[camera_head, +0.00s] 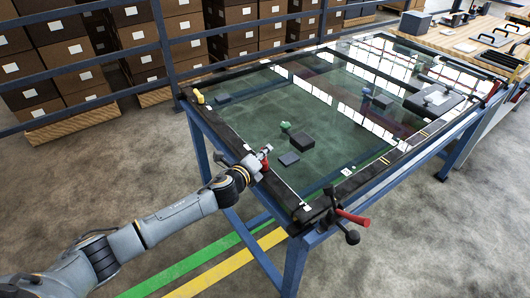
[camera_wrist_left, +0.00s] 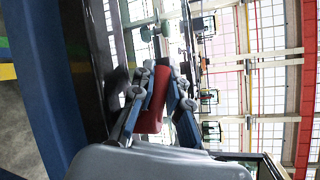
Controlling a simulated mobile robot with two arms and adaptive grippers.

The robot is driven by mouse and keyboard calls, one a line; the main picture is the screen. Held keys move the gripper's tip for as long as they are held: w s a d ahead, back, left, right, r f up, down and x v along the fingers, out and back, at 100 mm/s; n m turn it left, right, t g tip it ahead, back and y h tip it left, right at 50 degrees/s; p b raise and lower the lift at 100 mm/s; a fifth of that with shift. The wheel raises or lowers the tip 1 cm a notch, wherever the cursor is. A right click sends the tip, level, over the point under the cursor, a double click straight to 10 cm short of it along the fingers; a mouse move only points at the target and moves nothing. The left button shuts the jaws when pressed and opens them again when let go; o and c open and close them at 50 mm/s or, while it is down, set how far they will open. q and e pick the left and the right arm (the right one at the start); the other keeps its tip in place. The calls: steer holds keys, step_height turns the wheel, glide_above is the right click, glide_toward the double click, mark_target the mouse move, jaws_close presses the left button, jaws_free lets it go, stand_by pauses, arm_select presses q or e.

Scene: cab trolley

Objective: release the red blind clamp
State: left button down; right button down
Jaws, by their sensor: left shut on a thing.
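My left gripper (camera_head: 262,157) is at the near left edge of the glass-topped table frame. In the left wrist view its fingers (camera_wrist_left: 160,80) are shut on a red clamp handle (camera_wrist_left: 154,102), which sits between the two blue-grey fingers. The body of this clamp is mostly hidden by the gripper. Another red clamp handle (camera_head: 352,217) with black knobs sticks out at the near corner of the frame and nothing touches it. My right gripper is in neither view.
The glass table (camera_head: 330,110) carries several small dark blocks, such as a dark block (camera_head: 302,141), and a yellow piece (camera_head: 199,96) at its left corner. Blue railings (camera_head: 95,62) and stacked boxes (camera_head: 60,55) stand behind. The floor in front is clear.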

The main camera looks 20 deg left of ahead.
arm_select(q)
steer(key=n+y, duration=0.3)
steer(key=y, duration=0.1)
steer(key=shift+s+a, duration=0.25)
steer(key=shift+a, duration=0.1)
steer(key=shift+s+a+f+n+g+y, duration=0.1)
steer(key=shift+s+a+n+g+y, duration=0.05)
steer(key=shift+n+y, duration=0.5)
steer(key=shift+s+a+r+n+g+y, duration=0.1)
steer(key=shift+a+n+g+y, duration=0.1)
steer(key=shift+n+y, duration=0.5)
steer(key=shift+s+a+f+n+g+y, duration=0.15)
steer(key=shift+n+y, duration=0.2)
steer(key=shift+y, duration=0.6)
steer(key=c, duration=1.6)
jaws_free()
steer(key=v, duration=1.2)
